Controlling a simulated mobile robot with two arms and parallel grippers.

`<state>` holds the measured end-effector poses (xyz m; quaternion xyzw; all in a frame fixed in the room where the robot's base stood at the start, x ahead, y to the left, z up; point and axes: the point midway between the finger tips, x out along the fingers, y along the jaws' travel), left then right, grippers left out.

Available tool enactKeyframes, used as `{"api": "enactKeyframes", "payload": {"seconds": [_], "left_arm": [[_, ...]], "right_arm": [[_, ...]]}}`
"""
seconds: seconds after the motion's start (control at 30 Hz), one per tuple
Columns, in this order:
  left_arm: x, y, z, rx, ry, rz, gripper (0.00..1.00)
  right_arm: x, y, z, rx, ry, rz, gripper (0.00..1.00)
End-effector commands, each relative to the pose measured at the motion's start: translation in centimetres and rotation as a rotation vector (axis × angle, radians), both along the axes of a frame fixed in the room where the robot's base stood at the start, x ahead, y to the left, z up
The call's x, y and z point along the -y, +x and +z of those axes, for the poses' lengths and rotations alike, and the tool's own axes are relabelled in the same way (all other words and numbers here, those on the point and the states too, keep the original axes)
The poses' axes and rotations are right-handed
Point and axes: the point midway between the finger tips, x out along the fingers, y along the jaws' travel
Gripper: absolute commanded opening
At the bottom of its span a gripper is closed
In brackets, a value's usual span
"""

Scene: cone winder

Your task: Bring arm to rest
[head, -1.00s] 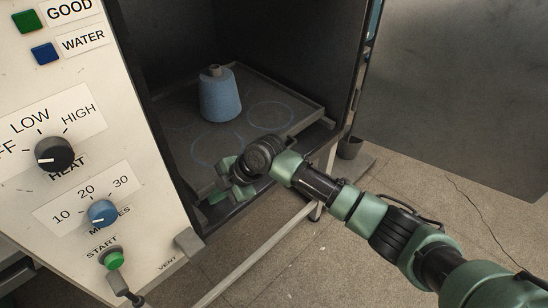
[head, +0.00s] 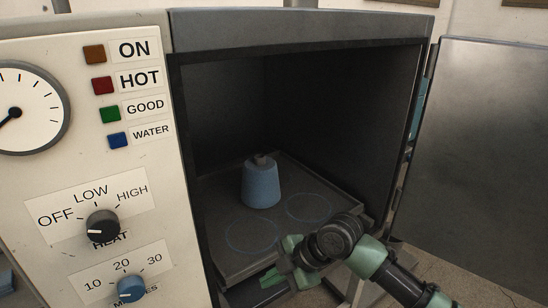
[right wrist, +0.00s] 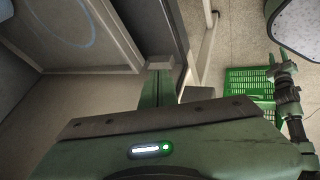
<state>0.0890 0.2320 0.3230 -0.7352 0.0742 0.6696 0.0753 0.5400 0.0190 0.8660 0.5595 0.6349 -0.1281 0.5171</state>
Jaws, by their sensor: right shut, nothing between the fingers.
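My right arm reaches in from the lower right of the head view. Its gripper (head: 272,276) is shut and empty at the front edge of the open chamber (head: 345,130). In the right wrist view the closed green fingers (right wrist: 154,88) point up the picture with nothing between them. A blue yarn cone (head: 261,186) stands upright on the chamber's dark tray (head: 280,215), behind the gripper and apart from it. My left gripper does not show in the head view.
The control panel (head: 75,160) with dials and labels stands left of the chamber. The open door (head: 470,150) stands to the right. A green crate (right wrist: 250,88) lies on the floor in the right wrist view.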

Motion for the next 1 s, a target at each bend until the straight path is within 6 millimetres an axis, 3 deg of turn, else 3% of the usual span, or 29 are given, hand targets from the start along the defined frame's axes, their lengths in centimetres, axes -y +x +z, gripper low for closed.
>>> {"api": "enactKeyframes", "payload": {"seconds": [0.2, 0.37, 0.47, 0.7, 1.0], "left_arm": [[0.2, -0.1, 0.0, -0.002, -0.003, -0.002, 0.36], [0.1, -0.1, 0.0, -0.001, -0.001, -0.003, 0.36], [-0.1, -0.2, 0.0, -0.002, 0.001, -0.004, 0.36], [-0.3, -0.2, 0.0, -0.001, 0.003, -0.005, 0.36], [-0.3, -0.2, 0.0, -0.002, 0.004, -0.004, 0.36]], "right_arm": [[-0.5, -5.0, -3.7, -0.122, 0.053, -0.185, 0.0], [1.3, -9.0, -6.4, -0.242, 0.101, -0.472, 0.0], [3.6, -11.5, -7.9, -0.319, 0.119, -0.683, 0.0], [11.3, -17.5, -10.7, -0.454, 0.117, -1.191, 0.0], [18.4, -23.3, -11.9, -0.504, 0.073, -1.591, 0.0]]}}
